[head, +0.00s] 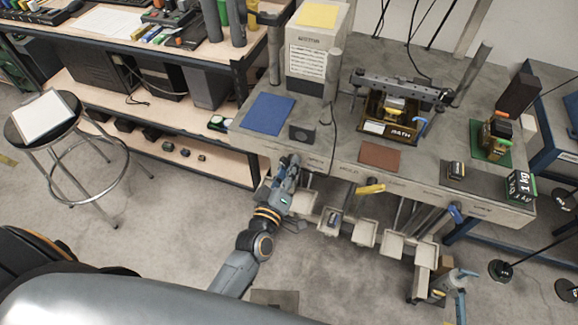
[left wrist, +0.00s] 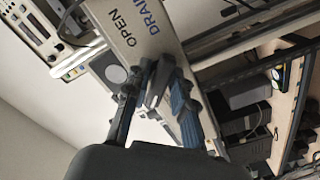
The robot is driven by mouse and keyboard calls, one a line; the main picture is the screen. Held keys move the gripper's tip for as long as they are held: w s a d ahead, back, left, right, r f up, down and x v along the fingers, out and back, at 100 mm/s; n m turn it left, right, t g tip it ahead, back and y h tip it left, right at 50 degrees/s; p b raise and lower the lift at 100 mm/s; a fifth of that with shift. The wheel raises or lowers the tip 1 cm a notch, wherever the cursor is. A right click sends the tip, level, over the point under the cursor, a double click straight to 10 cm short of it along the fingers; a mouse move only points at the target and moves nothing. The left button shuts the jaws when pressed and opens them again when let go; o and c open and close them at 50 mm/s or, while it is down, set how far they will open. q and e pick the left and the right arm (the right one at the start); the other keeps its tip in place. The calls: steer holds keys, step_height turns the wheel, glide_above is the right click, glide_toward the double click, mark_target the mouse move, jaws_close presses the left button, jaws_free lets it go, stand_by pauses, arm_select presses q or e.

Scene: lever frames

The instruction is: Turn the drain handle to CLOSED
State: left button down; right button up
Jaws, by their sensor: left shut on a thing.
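My left gripper (head: 291,168) is at the front edge of the grey workbench, below the small dark box. In the left wrist view, my left gripper (left wrist: 157,78) is shut, its blue-sided fingers on either side of the grey drain handle (left wrist: 156,92). The handle sits at the pale panel (left wrist: 137,35) lettered OPEN and DRAIN. A CLOSED label is not visible, and the fingers hide part of the handle, so its exact angle is unclear. In the head view the handle is hidden by my gripper.
A yellow lever (head: 370,189) and a blue lever (head: 455,212) stick out from the bench front to the right. Several small pale trays (head: 364,233) hang below. A stool (head: 45,120) stands at the left. The floor (head: 180,220) left of my arm is clear.

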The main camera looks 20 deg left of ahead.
arm_select(q)
steer(key=c, duration=1.3)
jaws_free()
steer(key=s, duration=1.2)
steer(key=shift+a, duration=0.2)
steer(key=s+f+m+g+h, duration=0.1)
steer(key=s+f+m+g, duration=0.3)
steer(key=f, duration=1)
steer(key=s+f+m+g+h, duration=0.1)
steer(key=s+f+m+g, duration=0.3)
steer(key=f, duration=1)
steer(key=s+a+f+m+g+y, duration=0.1)
steer(key=s+a+f+g, duration=0.1)
steer(key=s+f, duration=0.3)
steer(key=s+a+f+m+g, duration=0.1)
steer(key=s+a+f+g, duration=0.2)
steer(key=s+f, duration=0.3)
steer(key=s+a+f+m+g+y, duration=0.1)
steer(key=s+a+f+g, duration=0.2)
steer(key=s, duration=0.9)
step_height(320, 180, down, 2)
steer(key=shift+f+g+y, duration=0.15)
steer(key=shift+g+y, duration=0.15)
steer(key=shift+g, duration=0.2)
